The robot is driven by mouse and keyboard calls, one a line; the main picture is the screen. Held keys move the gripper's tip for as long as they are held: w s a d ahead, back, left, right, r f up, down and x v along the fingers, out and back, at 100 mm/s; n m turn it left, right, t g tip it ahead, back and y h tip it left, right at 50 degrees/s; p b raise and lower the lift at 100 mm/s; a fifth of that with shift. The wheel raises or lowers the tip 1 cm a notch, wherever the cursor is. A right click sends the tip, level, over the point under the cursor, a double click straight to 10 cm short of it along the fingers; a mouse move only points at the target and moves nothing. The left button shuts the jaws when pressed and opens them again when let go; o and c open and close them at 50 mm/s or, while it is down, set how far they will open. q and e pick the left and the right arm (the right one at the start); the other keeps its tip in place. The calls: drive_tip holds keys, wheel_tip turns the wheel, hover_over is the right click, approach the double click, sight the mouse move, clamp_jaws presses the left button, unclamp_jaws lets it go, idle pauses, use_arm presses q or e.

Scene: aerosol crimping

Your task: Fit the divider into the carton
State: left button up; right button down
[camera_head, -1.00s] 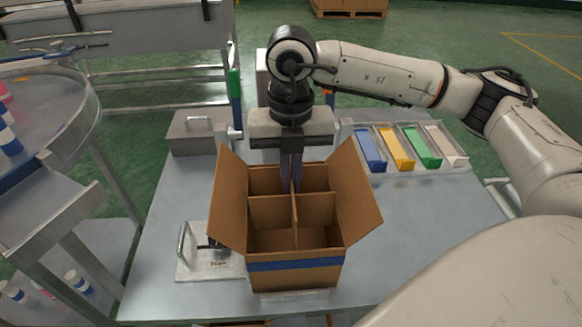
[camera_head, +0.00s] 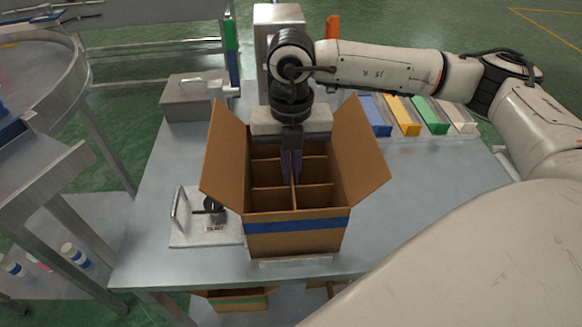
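The open carton (camera_head: 297,240) is a brown cardboard box with a blue band on its front. It stands upright on the table with its left and right flaps spread outward. The cardboard divider (camera_head: 272,190) sits inside the carton, its crossing panels forming several cells. Its lower edges are hidden. My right gripper (camera_head: 291,176) points down into the carton from the back. Its dark fingers are close together on the divider's lengthwise panel, near the middle. My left gripper is out of view.
The table (camera_head: 430,205) is clear to the right. A metal fixture on a pale plate (camera_head: 206,225) stands left of the carton. A grey lidded box (camera_head: 196,98) and coloured bins (camera_head: 403,118) are at the back. A shelf below holds another carton (camera_head: 238,299).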

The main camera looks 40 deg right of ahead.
drive_tip(key=shift+f, duration=0.3)
drive_tip(key=c, duration=1.9)
unclamp_jaws()
wheel_tip(320, 180, up, 10)
drive_tip(key=shift+r, duration=0.2)
